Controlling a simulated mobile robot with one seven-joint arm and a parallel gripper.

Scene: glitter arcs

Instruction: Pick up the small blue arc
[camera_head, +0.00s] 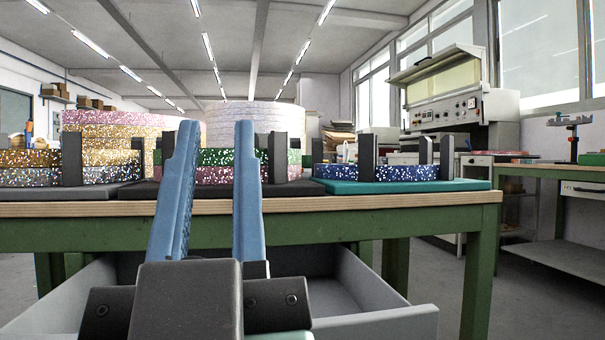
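The small blue arc (385,172) is a low, glittery blue curved band. It lies on the teal mat (470,185) at the right end of the table, between dark upright blocks that hide parts of it. My gripper (215,128) is in the foreground, left of the blue arc, with its two blue fingers pointing away from me. The fingers are apart with nothing visible between them, so it is open. They overlap the middle mat in the picture, and their exact distance from it is unclear.
Green and pink arcs (207,175) stand on a black mat in the middle; gold arcs (28,160) stand on a grey mat at left. Tall pale glitter rings (255,116) rise behind. Dark posts (447,157) stand on the mats. A grey open tray (372,290) lies below the table's front edge (400,200).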

